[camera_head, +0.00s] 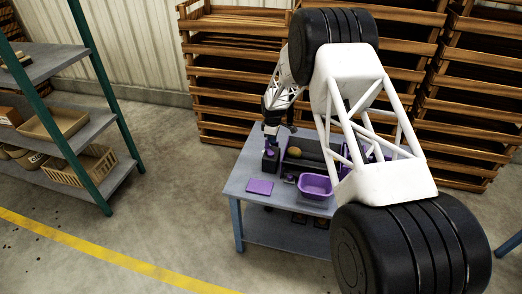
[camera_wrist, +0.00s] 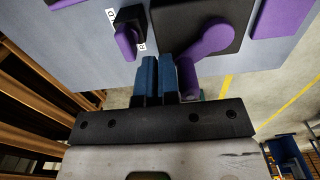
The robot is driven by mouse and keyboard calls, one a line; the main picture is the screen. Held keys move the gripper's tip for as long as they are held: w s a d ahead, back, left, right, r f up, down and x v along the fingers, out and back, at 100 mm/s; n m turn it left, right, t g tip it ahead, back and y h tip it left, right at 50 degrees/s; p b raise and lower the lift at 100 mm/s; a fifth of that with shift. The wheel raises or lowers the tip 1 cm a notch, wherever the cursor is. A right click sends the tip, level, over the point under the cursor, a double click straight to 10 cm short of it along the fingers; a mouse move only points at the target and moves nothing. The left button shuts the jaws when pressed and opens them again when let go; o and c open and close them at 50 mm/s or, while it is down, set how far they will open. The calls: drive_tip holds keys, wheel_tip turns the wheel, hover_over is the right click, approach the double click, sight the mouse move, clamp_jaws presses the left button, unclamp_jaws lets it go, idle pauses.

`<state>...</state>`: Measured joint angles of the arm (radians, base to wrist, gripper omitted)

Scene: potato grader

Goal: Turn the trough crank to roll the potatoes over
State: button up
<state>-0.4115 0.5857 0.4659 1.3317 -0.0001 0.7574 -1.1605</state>
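In the wrist view, the purple crank (camera_wrist: 212,38) is mounted on a dark block, with its arm slanting down-left to a purple handle (camera_wrist: 187,78). My gripper (camera_wrist: 158,62) has two blue fingers drawn together with nothing visible between them. The handle lies just right of the right finger, outside the pair; whether they touch I cannot tell. In the head view, my gripper (camera_head: 272,136) is low over the table's back left, by the dark crank block (camera_head: 270,163). A yellowish potato (camera_head: 294,151) shows in the dark trough (camera_head: 306,147); my arm hides the trough's right part.
A purple knob (camera_wrist: 125,40) on a dark base with letter labels sits left of the fingers. On the grey table (camera_head: 238,184) are a purple tub (camera_head: 315,188) and a flat purple pad (camera_head: 260,187). Wooden crates (camera_head: 225,90) are stacked close behind the table.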

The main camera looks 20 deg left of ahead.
drive_tip(key=o, duration=0.6)
drive_tip(key=shift+r, duration=0.1)
drive_tip(key=shift+r, duration=3.4)
